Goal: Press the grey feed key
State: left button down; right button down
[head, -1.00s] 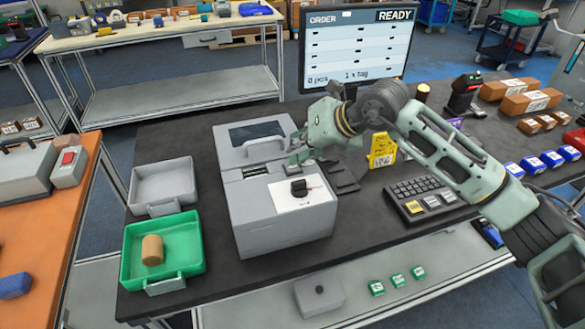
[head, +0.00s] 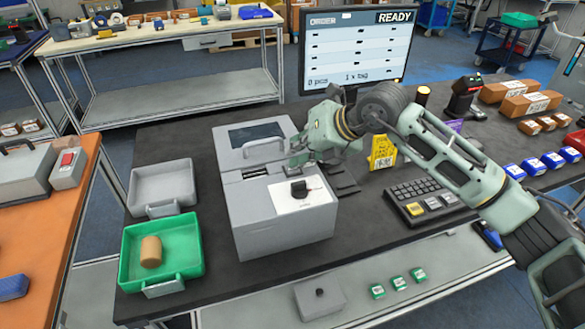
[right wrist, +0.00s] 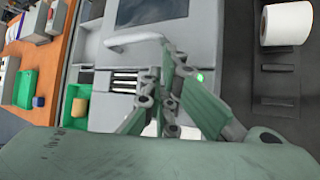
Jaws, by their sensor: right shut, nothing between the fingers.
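The grey label printer (head: 280,228) stands on the dark table, with a dark window in its lid and a white panel (head: 292,192) with a black knob on its top. My right gripper (head: 296,157) is just above the printer's top, behind the white panel. In the right wrist view its fingers (right wrist: 168,78) are shut and empty, in front of the printer's slot and lid handle (right wrist: 135,40). A small green light (right wrist: 200,77) shows beside them. I cannot make out the grey feed key; the fingers may hide it. I cannot tell whether they touch the printer.
A grey tray (head: 140,196) and a green tray (head: 128,268) with a tan cylinder (head: 151,252) stand left of the printer. A keyboard (head: 428,200), a yellow sign (head: 383,150) and a monitor (head: 355,50) reading READY are to the right and behind.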

dwell(0.5)
jog(key=shift+r+p, duration=0.3)
jog(key=shift+r, duration=0.5)
notch_tip(320, 180, up, 5)
jog(key=shift+f+p, duration=0.1)
jog(key=shift+p, duration=1.05)
